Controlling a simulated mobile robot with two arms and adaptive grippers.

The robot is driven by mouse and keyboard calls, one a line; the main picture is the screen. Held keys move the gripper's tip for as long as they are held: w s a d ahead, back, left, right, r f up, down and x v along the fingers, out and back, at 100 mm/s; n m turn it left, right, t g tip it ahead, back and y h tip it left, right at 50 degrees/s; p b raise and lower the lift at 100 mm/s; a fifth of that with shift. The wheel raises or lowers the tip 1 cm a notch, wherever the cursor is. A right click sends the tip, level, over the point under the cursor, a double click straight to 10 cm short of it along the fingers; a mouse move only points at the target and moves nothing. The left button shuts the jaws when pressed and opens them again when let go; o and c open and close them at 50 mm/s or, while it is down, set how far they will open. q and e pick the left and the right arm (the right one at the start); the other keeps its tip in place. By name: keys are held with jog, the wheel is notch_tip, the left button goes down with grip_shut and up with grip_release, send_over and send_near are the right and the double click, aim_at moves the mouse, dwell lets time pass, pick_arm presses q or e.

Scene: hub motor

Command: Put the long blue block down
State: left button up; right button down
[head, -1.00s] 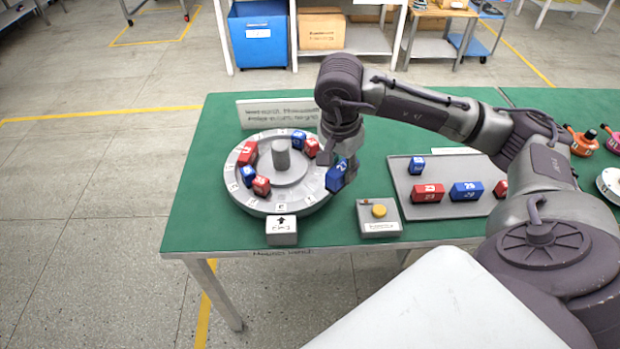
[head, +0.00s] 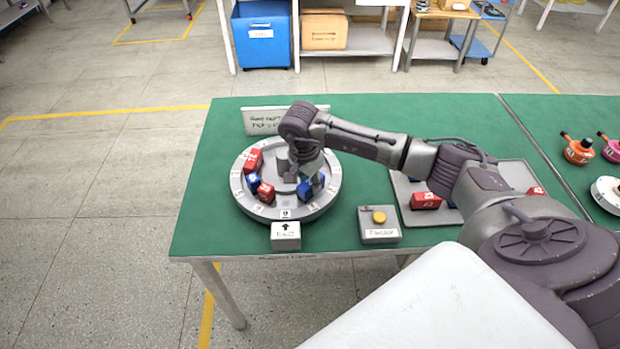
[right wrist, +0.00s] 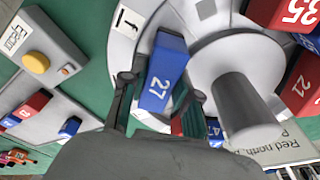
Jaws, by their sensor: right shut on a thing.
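My right gripper (head: 307,183) is shut on the long blue block (head: 304,191), at the front right of the round grey hub wheel (head: 322,200). In the right wrist view the block (right wrist: 163,75) shows the number 27 and lies between the two fingers (right wrist: 160,88), beside the grey centre post (right wrist: 232,98). It is over the pale ring with the marked slots; I cannot tell whether it touches the ring. Red blocks (head: 254,160) and a small blue block (head: 252,181) sit on the wheel's left side. My arm hides its back part. My left gripper is out of view.
A box with a yellow button (head: 380,224) stands right of the wheel. An arrow block (head: 285,236) stands in front. A grey tray (head: 408,212) with red and blue blocks lies right, partly behind my arm. A sign (head: 268,119) stands behind the wheel.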

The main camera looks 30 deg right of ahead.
aim_at(305, 185)
jog(key=shift+f, duration=0.1)
jog(key=c, duration=0.8)
grip_release()
jog(key=shift+c, duration=0.2)
jog(key=shift+r, duration=0.25)
jog(key=shift+a+r, duration=0.1)
jog(key=shift+r, duration=0.2)
notch_tip(305, 185, up, 11)
jog(key=a+b, duration=0.1)
jog(key=b, duration=0.2)
jog(key=shift+s+a, duration=0.2)
jog(key=shift+a, duration=0.1)
